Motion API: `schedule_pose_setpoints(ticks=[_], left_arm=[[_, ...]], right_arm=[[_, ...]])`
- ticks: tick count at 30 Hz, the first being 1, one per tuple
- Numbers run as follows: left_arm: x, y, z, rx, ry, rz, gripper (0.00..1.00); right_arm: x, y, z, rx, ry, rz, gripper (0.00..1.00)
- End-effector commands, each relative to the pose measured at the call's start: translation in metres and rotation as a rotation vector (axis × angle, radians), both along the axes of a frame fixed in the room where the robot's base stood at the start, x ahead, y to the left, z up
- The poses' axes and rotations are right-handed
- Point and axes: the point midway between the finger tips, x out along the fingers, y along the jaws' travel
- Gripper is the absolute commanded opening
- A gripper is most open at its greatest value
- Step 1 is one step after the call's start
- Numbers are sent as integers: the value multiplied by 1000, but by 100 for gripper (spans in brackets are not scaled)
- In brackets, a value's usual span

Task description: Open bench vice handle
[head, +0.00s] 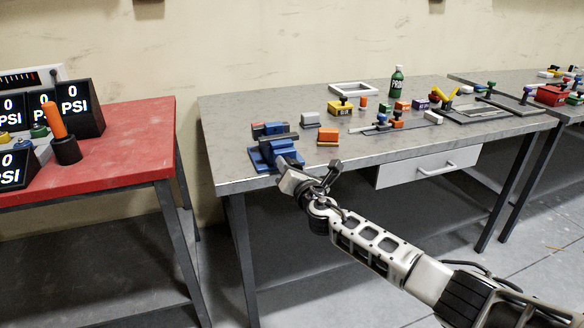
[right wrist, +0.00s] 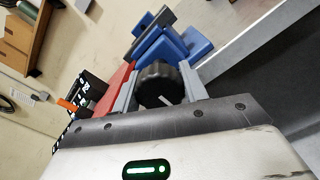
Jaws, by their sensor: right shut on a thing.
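The blue bench vice (head: 262,152) sits at the front left corner of the grey workbench in the head view. It also shows in the right wrist view (right wrist: 190,42), beyond the fingers. Its black round handle (right wrist: 159,86), with a pale mark on its face, sits between the two grey fingers of my right gripper (head: 303,168). The gripper is shut on this handle at the bench's front edge. In the head view the gripper hides the handle. My left gripper is not in view.
The grey workbench (head: 225,112) holds several coloured blocks, tools and a green bottle (head: 397,80). A white drawer (head: 425,168) hangs under its front edge. A red table (head: 130,135) with PSI displays and an orange-handled lever (head: 57,125) stands at left.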

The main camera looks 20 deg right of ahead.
Motion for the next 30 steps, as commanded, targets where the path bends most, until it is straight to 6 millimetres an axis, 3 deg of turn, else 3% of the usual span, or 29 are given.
schedule_pose_setpoints(ticks=[1, 2, 3, 4, 13, 17, 24, 30], left_arm=[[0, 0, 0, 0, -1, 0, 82], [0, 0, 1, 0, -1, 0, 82], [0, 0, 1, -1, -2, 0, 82], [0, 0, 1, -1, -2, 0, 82], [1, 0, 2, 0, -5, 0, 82], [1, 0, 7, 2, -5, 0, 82], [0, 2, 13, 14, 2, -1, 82], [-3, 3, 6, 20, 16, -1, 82]], right_arm=[[3, -1, 7, 0, -11, -3, 20], [3, -1, 7, 0, -11, -3, 51], [3, -1, 7, 0, -11, -3, 62], [3, -1, 7, 0, -11, -3, 65], [0, -1, 4, 1, -5, -1, 65], [-10, -1, 4, 2, -5, 1, 65], [-57, -2, 4, 1, -2, 1, 65], [-104, -4, 2, 1, -3, 1, 65]])
